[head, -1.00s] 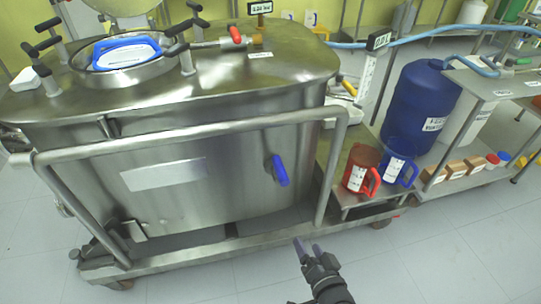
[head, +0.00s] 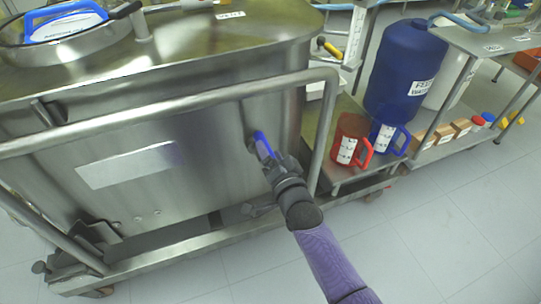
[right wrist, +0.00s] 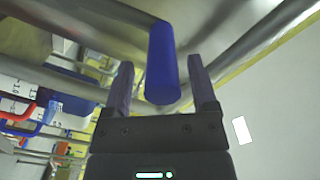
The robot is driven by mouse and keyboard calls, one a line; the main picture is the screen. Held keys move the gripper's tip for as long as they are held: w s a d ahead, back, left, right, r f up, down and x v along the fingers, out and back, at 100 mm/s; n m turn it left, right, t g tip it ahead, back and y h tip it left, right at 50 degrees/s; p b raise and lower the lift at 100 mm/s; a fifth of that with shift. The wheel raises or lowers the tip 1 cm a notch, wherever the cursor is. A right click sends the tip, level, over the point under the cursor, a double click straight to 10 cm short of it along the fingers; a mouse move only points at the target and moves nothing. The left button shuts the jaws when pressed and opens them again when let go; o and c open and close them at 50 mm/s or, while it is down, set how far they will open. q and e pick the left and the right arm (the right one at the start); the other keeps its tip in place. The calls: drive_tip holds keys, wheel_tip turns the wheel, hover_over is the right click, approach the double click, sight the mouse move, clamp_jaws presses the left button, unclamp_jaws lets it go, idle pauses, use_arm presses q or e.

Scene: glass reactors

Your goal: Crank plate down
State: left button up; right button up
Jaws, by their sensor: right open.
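A crank with a blue handle (head: 263,147) sits on the front wall of the steel reactor tank (head: 200,130). My right gripper (head: 272,160) is at the blue handle, reaching in from below right. In the right wrist view the blue handle (right wrist: 161,65) stands between the two open fingers of the gripper (right wrist: 160,85), with a gap on each side. The handle's lower end points toward the gripper's palm. The plate that the crank drives cannot be made out. My left gripper is not in view.
A steel rail (head: 180,112) runs across the tank's front and bends down just right of the crank. A red jug (head: 349,140) and a blue jug (head: 388,137) stand on a low shelf to the right. A blue drum (head: 405,70) stands behind them.

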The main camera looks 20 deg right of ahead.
clamp_jaws()
drive_tip(key=shift+s+f, duration=0.1)
drive_tip(key=shift+f, duration=0.1)
idle(0.7)
idle(0.4)
drive_tip(key=shift+f, duration=0.1)
